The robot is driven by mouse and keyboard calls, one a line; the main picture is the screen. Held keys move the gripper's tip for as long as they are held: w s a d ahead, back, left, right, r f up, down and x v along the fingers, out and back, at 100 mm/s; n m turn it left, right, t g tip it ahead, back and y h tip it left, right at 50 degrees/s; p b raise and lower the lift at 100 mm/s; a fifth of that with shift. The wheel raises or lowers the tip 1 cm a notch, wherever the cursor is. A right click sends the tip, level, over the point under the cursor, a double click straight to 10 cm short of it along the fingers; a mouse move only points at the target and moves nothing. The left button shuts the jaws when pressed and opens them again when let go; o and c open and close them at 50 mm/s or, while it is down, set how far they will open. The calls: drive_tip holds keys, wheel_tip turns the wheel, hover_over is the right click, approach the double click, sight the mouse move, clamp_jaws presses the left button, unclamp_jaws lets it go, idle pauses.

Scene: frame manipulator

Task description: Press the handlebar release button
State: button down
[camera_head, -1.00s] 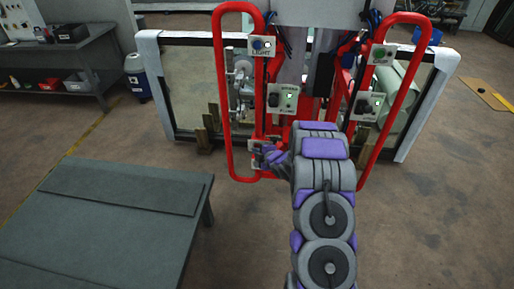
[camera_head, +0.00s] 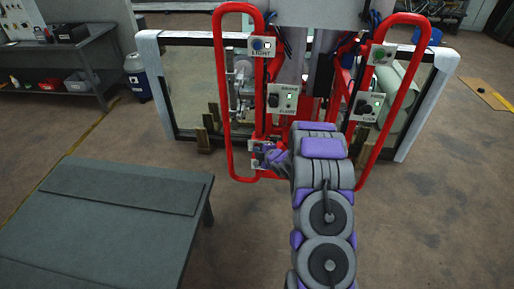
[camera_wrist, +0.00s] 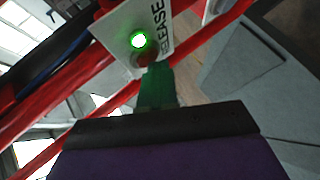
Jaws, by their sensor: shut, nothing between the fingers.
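The release panel (camera_wrist: 128,22) is a white plate marked "RELEASE" with a lit green light (camera_wrist: 138,40), on the red handlebar frame. In the wrist view my gripper (camera_wrist: 152,68) is shut and empty, its tip over the dark round button (camera_wrist: 147,57) just below the light. The tip looks to be touching the button, but I cannot tell how far it is pushed in. In the head view my gripper (camera_head: 264,155) is at the lower part of the left red handlebar (camera_head: 224,95), small and partly hiding the panel.
Other panels on the frame are a "LIGHT" panel (camera_head: 262,46), a switch panel (camera_head: 283,98) and a panel on the right handlebar (camera_head: 367,106). A grey table (camera_head: 90,240) stands at the lower left.

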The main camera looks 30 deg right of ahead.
idle(0.4)
drive_tip(key=shift+s+a+b, duration=0.5)
drive_tip(key=shift+s+b, duration=0.15)
drive_tip(key=shift+b, duration=0.1)
drive_tip(key=s+a+b, duration=0.2)
drive_tip(key=s+b, duration=0.1)
drive_tip(key=s, duration=0.1)
drive_tip(key=shift+s+a, duration=0.1)
drive_tip(key=shift+a, duration=0.3)
